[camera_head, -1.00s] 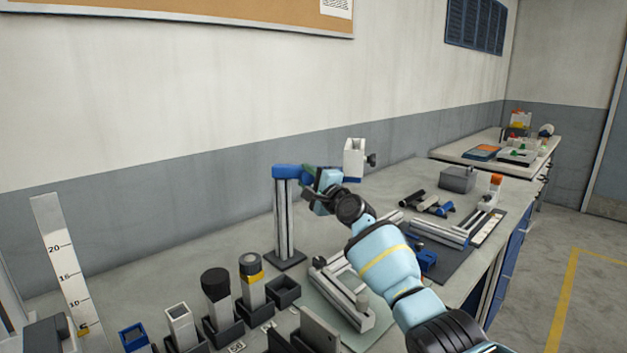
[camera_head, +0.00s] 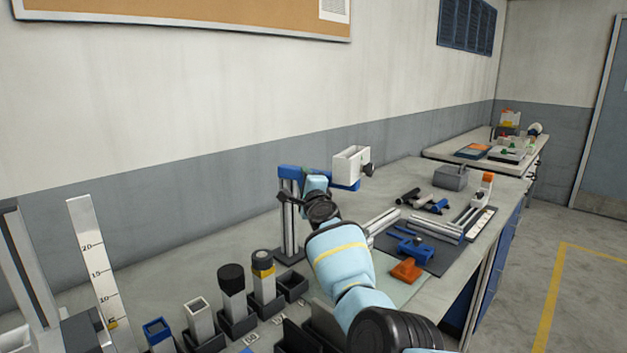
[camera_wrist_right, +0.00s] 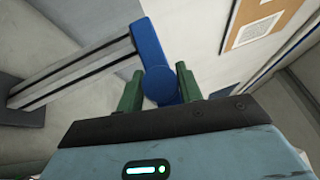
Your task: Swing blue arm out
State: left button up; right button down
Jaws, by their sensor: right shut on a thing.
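The blue arm (camera_head: 290,172) sits on top of an upright silver post (camera_head: 290,220) and extends to the right. A white open-topped box (camera_head: 352,166) with a dark knob is at its far end. My right gripper (camera_head: 314,181) is at the arm's middle, partly hidden by its own wrist. In the right wrist view, the blue arm (camera_wrist_right: 149,42) runs down between the green fingers of the right gripper (camera_wrist_right: 161,86), which are shut on it around a round blue end face. My left gripper is not in view.
Black holders with several upright blocks (camera_head: 232,285) stand at the front left, near a tall white scale (camera_head: 92,265). A grey box (camera_head: 450,178) stands behind.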

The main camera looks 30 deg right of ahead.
jog(key=shift+a+r+m+g+h, duration=0.25)
jog(key=shift+a+m+h, duration=0.25)
jog(key=shift+h, duration=0.4)
jog(key=shift+a+r+m+g+h, duration=0.15)
jog(key=shift+a+m+g+h, duration=0.15)
jog(key=shift+m+h, duration=0.45)
jog(key=shift+a+h, duration=0.1)
jog(key=shift+h, duration=0.45)
jog(key=shift+a+m+g+h, duration=0.25)
jog(key=shift+m+g+h, duration=0.15)
jog(key=shift+h, duration=0.2)
jog(key=shift+r, duration=0.1)
jog(key=c, duration=1)
grip_release()
jog(key=shift+a, duration=0.1)
jog(key=shift+o, duration=0.2)
jog(key=shift+f, duration=0.25)
jog(key=shift+f, duration=0.1)
